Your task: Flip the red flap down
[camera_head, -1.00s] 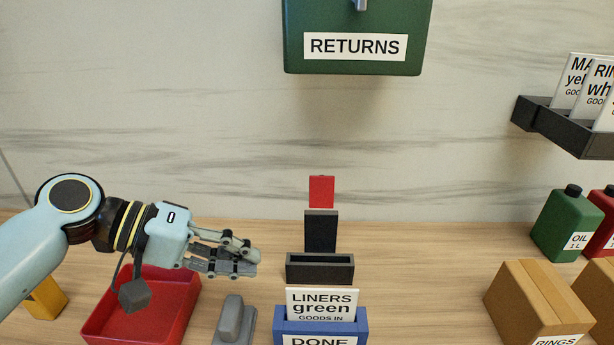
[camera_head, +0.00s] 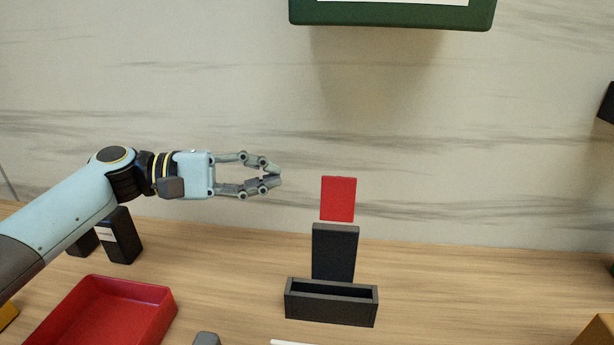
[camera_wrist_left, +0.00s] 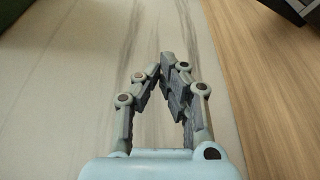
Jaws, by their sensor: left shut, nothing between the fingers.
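The red flap (camera_head: 338,199) stands upright at the top of a dark post (camera_head: 335,252) in the head view. A dark open-topped box (camera_head: 331,303) sits at the foot of the post. My left gripper (camera_head: 275,179) is shut with nothing between its fingertips. It is held in the air to the left of the flap, apart from it and a little higher than its middle. The left wrist view shows its closed fingers (camera_wrist_left: 166,62), but not the flap. My right gripper is in neither view.
A red tray (camera_head: 104,312) lies on the wooden table (camera_head: 228,268) at the front left, with dark containers (camera_head: 122,236) behind it. A green box (camera_head: 390,14) hangs on the wall above. The table right of the post is mostly clear.

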